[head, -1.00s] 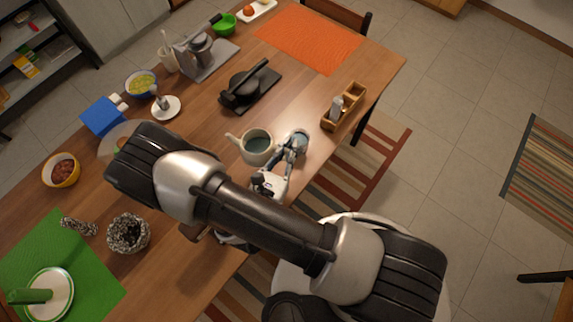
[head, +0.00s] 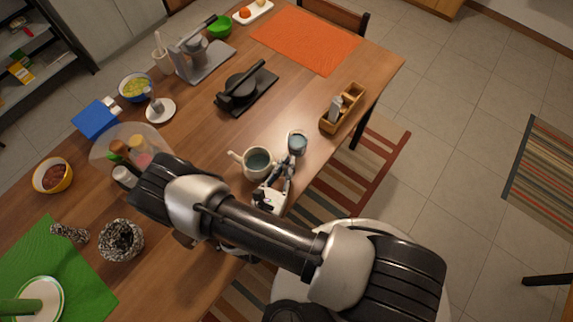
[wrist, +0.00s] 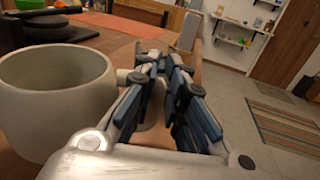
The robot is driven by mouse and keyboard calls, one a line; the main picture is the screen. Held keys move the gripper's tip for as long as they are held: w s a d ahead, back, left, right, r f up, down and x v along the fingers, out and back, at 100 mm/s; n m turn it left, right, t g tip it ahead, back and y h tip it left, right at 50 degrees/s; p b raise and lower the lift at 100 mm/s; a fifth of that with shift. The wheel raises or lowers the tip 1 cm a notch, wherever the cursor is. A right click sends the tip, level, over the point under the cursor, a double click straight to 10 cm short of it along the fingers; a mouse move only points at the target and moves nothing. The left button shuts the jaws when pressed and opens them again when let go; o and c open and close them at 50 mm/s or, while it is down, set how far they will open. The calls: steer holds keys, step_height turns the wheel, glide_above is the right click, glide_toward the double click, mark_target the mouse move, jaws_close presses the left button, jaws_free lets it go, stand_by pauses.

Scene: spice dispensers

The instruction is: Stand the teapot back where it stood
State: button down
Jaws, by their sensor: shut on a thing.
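In the wrist view the teapot (wrist: 55,100) fills the left side and looks about upright. My gripper (head: 287,166) is at its right side, opposite the spout, shut on it. In the wrist view the gripper's fingers (wrist: 170,68) are close together; the gripped part is mostly hidden. I cannot tell whether the teapot's base touches the table.
A small cup (head: 297,143) with a bluish inside stands just beyond my fingers. A round tray (head: 103,139) with jars is at the left.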

steer(key=shift+f, duration=0.15)
steer(key=c, duration=1.6)
jaws_free()
steer(key=shift+r, duration=0.2)
steer(key=shift+s+a, duration=0.2)
steer(key=p+v, duration=0.1)
steer(key=v, duration=1)
steer(key=shift+s, duration=0.25)
